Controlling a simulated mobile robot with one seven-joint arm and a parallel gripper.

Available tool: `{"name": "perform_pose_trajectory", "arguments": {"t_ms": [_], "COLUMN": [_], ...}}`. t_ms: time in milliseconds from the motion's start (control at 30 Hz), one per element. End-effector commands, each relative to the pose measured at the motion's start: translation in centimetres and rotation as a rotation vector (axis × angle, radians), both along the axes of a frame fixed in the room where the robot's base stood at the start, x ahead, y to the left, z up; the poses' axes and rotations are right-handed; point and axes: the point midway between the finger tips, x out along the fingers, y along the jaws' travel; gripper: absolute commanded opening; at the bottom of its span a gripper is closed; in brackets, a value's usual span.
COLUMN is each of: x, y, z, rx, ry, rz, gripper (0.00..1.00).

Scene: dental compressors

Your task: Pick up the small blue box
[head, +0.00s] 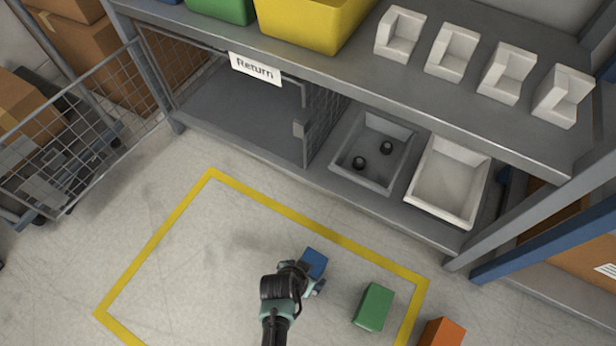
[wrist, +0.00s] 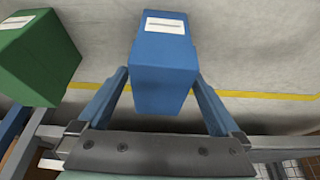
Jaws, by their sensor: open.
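The small blue box (head: 314,262) is on the floor inside the yellow taped outline, just beyond my gripper (head: 306,280) in the head view. In the wrist view the blue box (wrist: 164,62) has a white label on its far part. The two fingers of my gripper (wrist: 160,88) are open, one on each side of the box's near end. Whether either finger touches the box I cannot tell. The head view hides part of the box behind my gripper.
A green box (head: 374,307) stands to the right inside the yellow outline, and an orange box (head: 442,333) is beyond its right edge. A grey shelf unit (head: 240,130) with a grey bin (head: 345,165) and a white bin (head: 420,205) stands behind. The floor left of my gripper is clear.

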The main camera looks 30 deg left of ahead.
Motion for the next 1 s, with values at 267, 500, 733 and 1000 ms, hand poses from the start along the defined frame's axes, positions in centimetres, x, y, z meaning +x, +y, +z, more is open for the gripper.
{"name": "perform_pose_trajectory", "arguments": {"t_ms": [267, 500, 733, 1000], "x": [0.8, 2.0, 2.3, 2.2], "y": [0.0, -0.1, -0.1, -0.1], "z": [-2.0, -4.5, -4.6, -4.6], "rx": [0.001, 0.0, 0.0, 0.0], "ry": [0.0, 0.0, 0.0, 0.0], "rz": [-0.001, 0.0, 0.0, 0.0], "gripper": [1.0, 1.0, 1.0, 0.69]}}
